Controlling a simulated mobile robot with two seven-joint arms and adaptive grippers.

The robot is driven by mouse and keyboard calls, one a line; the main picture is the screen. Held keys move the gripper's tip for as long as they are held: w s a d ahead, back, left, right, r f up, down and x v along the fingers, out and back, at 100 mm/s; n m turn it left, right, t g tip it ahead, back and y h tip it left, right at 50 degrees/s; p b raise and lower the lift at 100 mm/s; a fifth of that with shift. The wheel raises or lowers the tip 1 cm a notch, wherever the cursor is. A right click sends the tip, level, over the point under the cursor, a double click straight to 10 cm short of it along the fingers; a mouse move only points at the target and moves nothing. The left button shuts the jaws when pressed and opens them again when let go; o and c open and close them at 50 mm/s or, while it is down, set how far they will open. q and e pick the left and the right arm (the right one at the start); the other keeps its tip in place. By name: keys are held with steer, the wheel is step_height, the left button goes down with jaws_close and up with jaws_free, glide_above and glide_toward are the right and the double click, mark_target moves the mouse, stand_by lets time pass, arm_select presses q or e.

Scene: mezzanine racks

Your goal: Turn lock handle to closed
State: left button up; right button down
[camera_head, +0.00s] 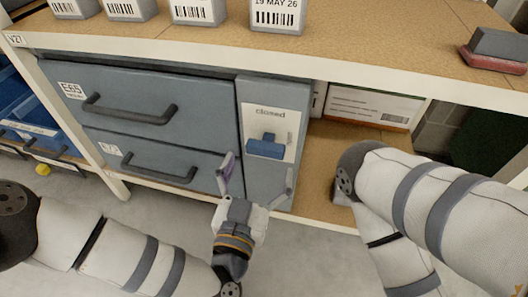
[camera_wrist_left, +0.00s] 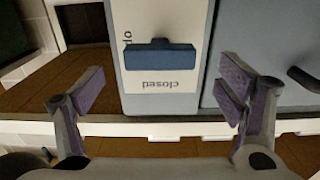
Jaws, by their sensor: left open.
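The lock handle (camera_head: 267,146) is a blue bar with a small hub, mounted on a white plate (camera_head: 256,122) on the grey-blue cabinet front. The bar lies horizontal; "closed" is printed above it, and smaller sideways lettering is at its right. In the left wrist view the handle (camera_wrist_left: 160,58) appears with "closed" upside down below it. My left gripper (camera_head: 255,181) is open and empty, below and in front of the handle, not touching it. Its purple-grey fingers (camera_wrist_left: 163,84) stand wide apart on either side of the handle in the wrist view. My right gripper is out of view.
Two drawers with dark handles (camera_head: 130,110) are left of the lock panel. A shelf top (camera_head: 360,40) with barcode-labelled boxes (camera_head: 277,15) and a grey-red block (camera_head: 497,48) runs above. A shelf bay (camera_head: 335,150) opens to the right, partly behind my right arm. Blue bins (camera_head: 25,120) stand at far left.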

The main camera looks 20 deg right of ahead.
mark_target(264, 154)
arm_select(q)
steer(key=b+x, duration=0.1)
steer(key=x, duration=0.5)
steer(key=c, duration=1.2)
steer(key=shift+o, duration=0.2)
